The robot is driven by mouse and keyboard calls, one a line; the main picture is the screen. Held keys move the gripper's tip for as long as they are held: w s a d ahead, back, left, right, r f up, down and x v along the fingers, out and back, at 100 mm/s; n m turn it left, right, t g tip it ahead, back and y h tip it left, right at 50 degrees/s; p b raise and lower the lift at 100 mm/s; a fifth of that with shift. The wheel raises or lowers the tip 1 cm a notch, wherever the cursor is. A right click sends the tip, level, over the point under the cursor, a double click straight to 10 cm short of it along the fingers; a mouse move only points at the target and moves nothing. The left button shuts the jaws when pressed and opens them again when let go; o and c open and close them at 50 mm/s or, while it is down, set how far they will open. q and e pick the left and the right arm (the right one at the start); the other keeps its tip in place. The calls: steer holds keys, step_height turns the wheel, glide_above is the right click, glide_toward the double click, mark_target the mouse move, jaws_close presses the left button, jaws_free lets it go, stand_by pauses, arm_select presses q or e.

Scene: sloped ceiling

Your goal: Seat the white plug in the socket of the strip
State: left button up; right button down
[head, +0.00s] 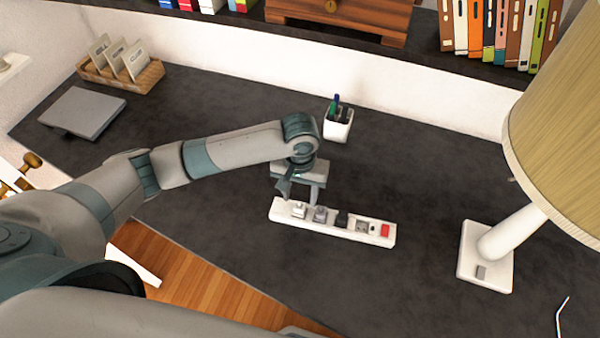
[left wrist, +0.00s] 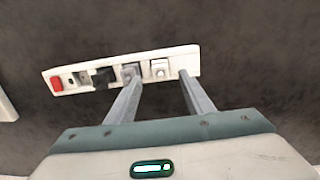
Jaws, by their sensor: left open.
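The white power strip (head: 282,216) lies on the dark desk, and it also shows in the left wrist view (left wrist: 190,62). The white plug (head: 299,210) stands at the strip's left end in the head view; it also shows in the left wrist view (left wrist: 160,69). I cannot tell how deep it sits in its socket. My left gripper (head: 299,197) is open above that end. In the left wrist view, its fingers (left wrist: 159,76) appear on either side of the white plug, with visible gaps. My right gripper is not in view.
A grey plug (head: 320,214) and a black plug (head: 342,219) stand beside the white one, then a socket face (head: 363,226) and a red switch (head: 385,231). A pen cup (head: 338,125) stands behind, a lamp (head: 486,255) to the right. The desk around the strip is clear.

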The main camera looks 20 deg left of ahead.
mark_target(300, 203)
arm_select(q)
step_height(300, 203, up, 11)
steer(key=b, duration=0.2)
stand_by(1.1)
